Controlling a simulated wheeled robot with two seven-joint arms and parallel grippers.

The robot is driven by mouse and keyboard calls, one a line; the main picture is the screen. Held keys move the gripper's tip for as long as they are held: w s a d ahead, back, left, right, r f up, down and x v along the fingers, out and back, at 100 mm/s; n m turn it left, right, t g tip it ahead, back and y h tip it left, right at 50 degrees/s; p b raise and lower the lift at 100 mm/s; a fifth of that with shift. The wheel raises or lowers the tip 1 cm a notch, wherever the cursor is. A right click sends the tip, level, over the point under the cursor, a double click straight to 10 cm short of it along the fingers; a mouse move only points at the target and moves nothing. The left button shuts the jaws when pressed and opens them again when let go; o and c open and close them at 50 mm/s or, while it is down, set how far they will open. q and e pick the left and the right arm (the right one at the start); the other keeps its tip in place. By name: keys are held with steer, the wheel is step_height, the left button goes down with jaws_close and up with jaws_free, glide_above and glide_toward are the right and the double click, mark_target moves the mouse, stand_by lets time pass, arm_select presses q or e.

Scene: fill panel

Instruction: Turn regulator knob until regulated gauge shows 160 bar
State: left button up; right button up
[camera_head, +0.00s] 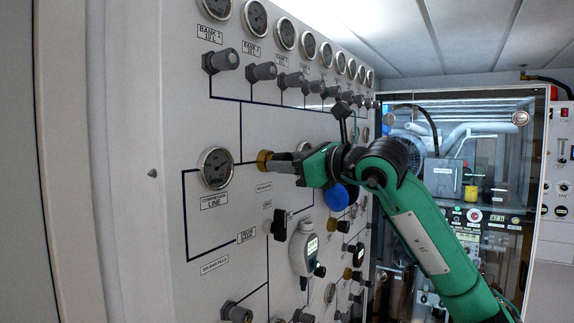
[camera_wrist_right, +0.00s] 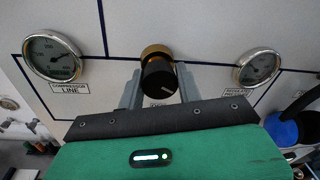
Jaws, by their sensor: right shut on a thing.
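The regulator knob (camera_wrist_right: 158,80) is black with a brass collar and sticks out of the white panel between two gauges in the right wrist view. In the head view its brass collar (camera_head: 264,161) shows at the tip of my right gripper (camera_head: 277,163). In the right wrist view the two grey fingers of my right gripper (camera_wrist_right: 160,92) are on either side of the knob, shut on it. The regulated pressure gauge (camera_wrist_right: 259,68) is right of the knob; its needle is too small to read. In the head view my right gripper mostly hides this gauge. My left gripper is not in view.
The compressor line gauge (camera_head: 215,168) is left of the knob and also shows in the right wrist view (camera_wrist_right: 53,56). Above is a row of grey knobs (camera_head: 262,72) under gauges. A blue round part (camera_head: 336,197) and a black handle (camera_head: 279,225) stick out below my gripper.

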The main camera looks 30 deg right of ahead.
steer(key=o, duration=1)
steer(key=shift+b+v, duration=3.1)
steer(key=shift+v, duration=3.9)
